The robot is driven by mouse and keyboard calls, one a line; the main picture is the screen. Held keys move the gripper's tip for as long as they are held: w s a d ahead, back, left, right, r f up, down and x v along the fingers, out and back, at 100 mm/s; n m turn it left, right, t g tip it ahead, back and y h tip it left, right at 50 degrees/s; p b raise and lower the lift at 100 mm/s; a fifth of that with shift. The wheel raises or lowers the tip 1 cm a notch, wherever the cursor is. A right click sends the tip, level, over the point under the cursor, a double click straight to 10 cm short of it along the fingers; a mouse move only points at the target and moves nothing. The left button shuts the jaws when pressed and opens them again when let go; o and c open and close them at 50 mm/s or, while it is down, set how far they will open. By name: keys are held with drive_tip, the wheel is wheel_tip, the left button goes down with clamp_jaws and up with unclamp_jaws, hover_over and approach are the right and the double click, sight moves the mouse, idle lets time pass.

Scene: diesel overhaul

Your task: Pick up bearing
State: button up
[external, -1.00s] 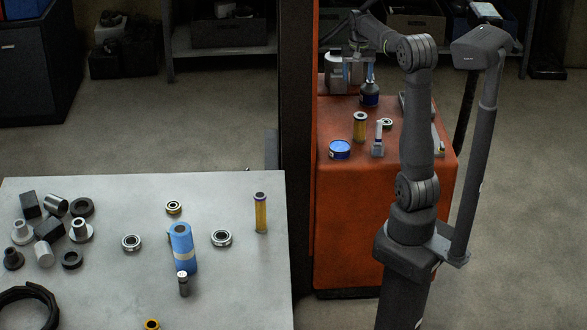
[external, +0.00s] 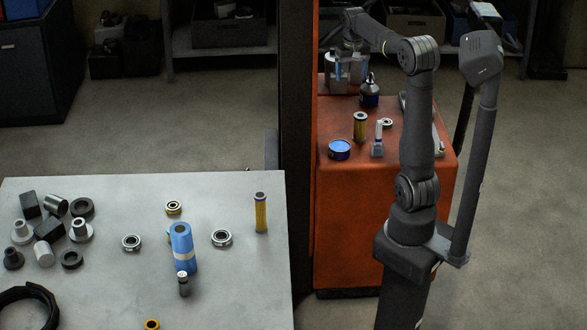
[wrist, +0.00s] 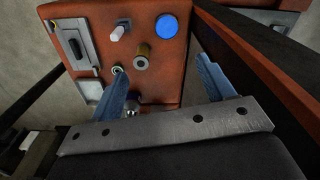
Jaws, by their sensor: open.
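My gripper (external: 349,68) is open and empty over the far end of the red cabinet, with its two blue fingers apart in the wrist view (wrist: 163,82). A small ring bearing (external: 386,123) lies on the cabinet top; it also shows in the wrist view (wrist: 117,70), just beyond the tip of the left finger. More bearings lie on the grey table: one at left (external: 131,242), one at right (external: 221,238), a yellowish one at the back (external: 173,208) and a yellow ring (external: 152,325) at the front edge. The gripper touches no bearing.
The red cabinet top (external: 345,180) also holds a yellow filter (external: 360,126), a blue tin (external: 340,149), a brush (external: 377,138) and a dark oil can (external: 369,92). A dark post (external: 297,130) stands between cabinet and table (external: 100,195). A blue cylinder (external: 182,248) stands mid-table.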

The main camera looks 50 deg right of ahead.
drive_tip(key=w+a+r+n+t, duration=0.2)
drive_tip(key=a+r+n, duration=0.2)
drive_tip(key=a, duration=0.3)
drive_tip(key=w+a+r+n+t, duration=0.15)
drive_tip(key=a+r+n, duration=0.25)
drive_tip(key=a, duration=0.4)
drive_tip(key=w+a+f+n, duration=0.2)
drive_tip(key=a+n, duration=0.1)
drive_tip(key=a, duration=0.5)
drive_tip(key=w+a+f+n, duration=0.2)
drive_tip(key=a, duration=0.6)
drive_tip(key=n+g, duration=0.4)
drive_tip(key=n, duration=0.7)
hover_over(219, 233)
drive_tip(key=s+a, duration=0.1)
drive_tip(key=s, duration=0.1)
wheel_tip(219, 233, down, 12)
drive_tip(key=f, duration=1.6)
drive_tip(key=shift+w+a+f, duration=0.1)
drive_tip(key=shift+a+f, duration=0.15)
drive_tip(key=shift+f, duration=0.15)
drive_tip(key=c, duration=1.2)
